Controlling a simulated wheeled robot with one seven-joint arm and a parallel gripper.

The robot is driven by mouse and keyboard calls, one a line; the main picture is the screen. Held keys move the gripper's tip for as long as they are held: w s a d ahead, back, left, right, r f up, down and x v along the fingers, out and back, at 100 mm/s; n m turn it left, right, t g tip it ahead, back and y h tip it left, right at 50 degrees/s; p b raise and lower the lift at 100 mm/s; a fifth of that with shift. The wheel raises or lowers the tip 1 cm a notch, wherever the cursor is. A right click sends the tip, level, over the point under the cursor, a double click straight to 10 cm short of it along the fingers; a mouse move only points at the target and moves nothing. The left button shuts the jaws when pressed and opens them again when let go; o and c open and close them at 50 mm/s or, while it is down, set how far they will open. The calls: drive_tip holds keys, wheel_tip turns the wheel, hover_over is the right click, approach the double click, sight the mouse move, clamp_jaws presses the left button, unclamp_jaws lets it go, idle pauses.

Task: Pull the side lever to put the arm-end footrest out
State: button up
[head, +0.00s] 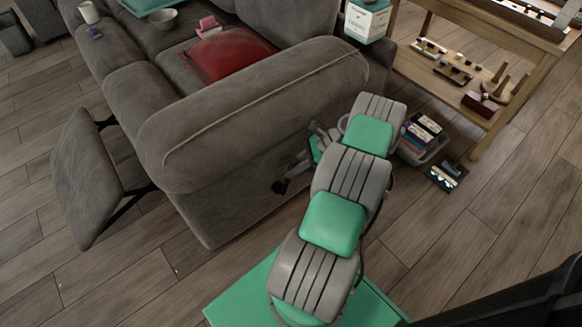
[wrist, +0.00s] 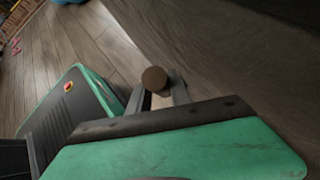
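The grey sofa (head: 255,120) stands with its near arm facing me. Its arm-end footrest (head: 85,185) is swung out at the left on dark metal links, its padded panel steeply tilted. The dark side lever (head: 279,187) shows low on the outer side of the sofa arm. My gripper (head: 292,171) is at this lever, partly hidden by my arm. In the wrist view the round brown end of the lever (wrist: 155,79) sits between the two grey fingers of my gripper (wrist: 159,88), which look closed against its sides.
A red cushion (head: 228,54) and a bowl (head: 163,19) are on the sofa. A wooden shelf table (head: 480,105) stands at the back right. A filled bin (head: 425,152) and a small dark box (head: 446,178) are on the floor.

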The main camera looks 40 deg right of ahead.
drive_tip(key=o, duration=0.5)
drive_tip(key=shift+d, duration=0.1)
drive_tip(key=shift+c, duration=0.2)
drive_tip(key=p+v, duration=0.1)
drive_tip(key=v, duration=0.6)
drive_tip(key=shift+s+d+r+p, duration=0.2)
drive_tip(key=shift+r+p, duration=0.05)
drive_tip(key=shift+p, duration=0.15)
drive_tip(key=shift+s+a, duration=0.1)
